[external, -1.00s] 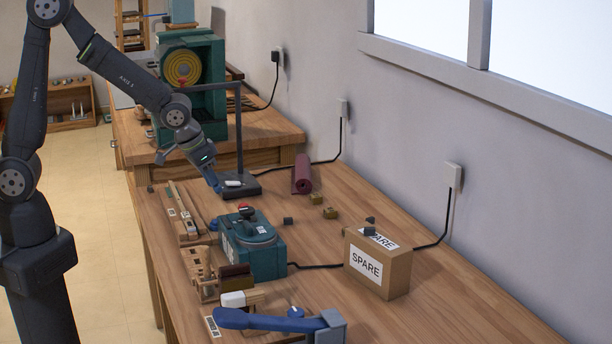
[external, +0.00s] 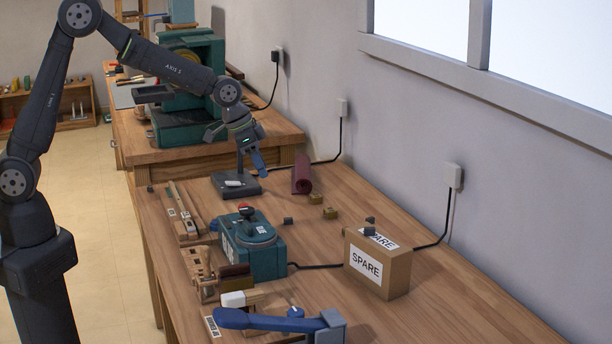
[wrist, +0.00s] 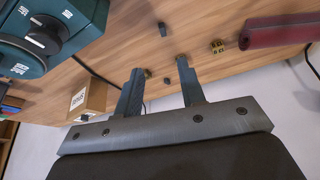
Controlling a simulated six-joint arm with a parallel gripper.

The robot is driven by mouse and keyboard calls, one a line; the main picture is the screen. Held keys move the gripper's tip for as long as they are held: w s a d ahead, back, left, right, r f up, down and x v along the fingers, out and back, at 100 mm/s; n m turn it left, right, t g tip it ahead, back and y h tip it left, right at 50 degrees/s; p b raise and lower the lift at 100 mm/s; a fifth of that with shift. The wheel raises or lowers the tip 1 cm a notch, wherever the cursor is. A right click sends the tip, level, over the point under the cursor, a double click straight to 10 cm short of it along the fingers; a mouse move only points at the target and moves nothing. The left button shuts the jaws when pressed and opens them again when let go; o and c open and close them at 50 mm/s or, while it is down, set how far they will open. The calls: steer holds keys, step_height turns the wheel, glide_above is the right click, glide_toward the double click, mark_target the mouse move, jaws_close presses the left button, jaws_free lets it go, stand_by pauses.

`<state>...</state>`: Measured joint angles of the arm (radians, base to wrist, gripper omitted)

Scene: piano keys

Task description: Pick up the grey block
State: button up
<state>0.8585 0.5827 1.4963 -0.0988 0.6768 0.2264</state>
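A small dark grey block (external: 288,221) lies on the bench beyond the teal machine in the external view. A small grey block also shows in the wrist view (wrist: 162,29), ahead of my fingers. Other small dark blocks show at the cardboard box (external: 370,220) in the external view. I cannot tell which grey block the task means. My gripper (external: 259,168) is above the bench near the black stand, apart from the blocks. In the wrist view my gripper (wrist: 160,65) has its two blue fingers spread, with nothing held between them.
The teal machine (external: 250,258) and cardboard box (external: 392,272) stand on the bench. Small brass blocks (external: 330,212) and a maroon roll (external: 301,175) lie at the back. A blue-armed device (external: 265,320) is in front.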

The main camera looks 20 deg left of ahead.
glide_toward(288, 221)
steer(key=shift+x, duration=1.1)
steer(key=shift+w+x, duration=0.15)
steer(key=shift+x, duration=1.25)
steer(key=shift+w+x, duration=0.15)
steer(key=shift+x, duration=1.25)
steer(key=shift+a, duration=0.15)
jaws_close()
